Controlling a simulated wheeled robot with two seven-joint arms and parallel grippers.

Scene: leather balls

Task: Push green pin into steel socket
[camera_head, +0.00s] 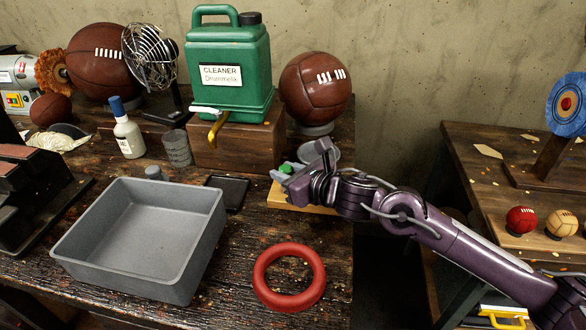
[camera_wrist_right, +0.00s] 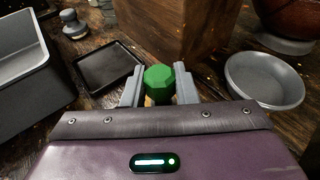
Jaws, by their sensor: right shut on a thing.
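The green pin (camera_head: 286,168) shows as a small green head at the tip of my right gripper (camera_head: 288,174) in the head view. In the right wrist view the faceted green pin head (camera_wrist_right: 158,80) sits between the two grey fingers of my right gripper (camera_wrist_right: 158,90), which is shut on it. A little yellowish material shows just below the head. A light wooden block (camera_head: 292,199) lies under the gripper in the head view. The steel socket cannot be made out; the gripper covers that spot, so how deep the pin sits is hidden. My left gripper is not in view.
A grey bin (camera_head: 75,245) and a red ring (camera_head: 262,281) stand at the front. A black tray (camera_head: 229,188), a round grey dish (camera_wrist_right: 265,80) and a wooden block (camera_head: 235,147) under a green cleaner can (camera_head: 228,60) are close to the gripper.

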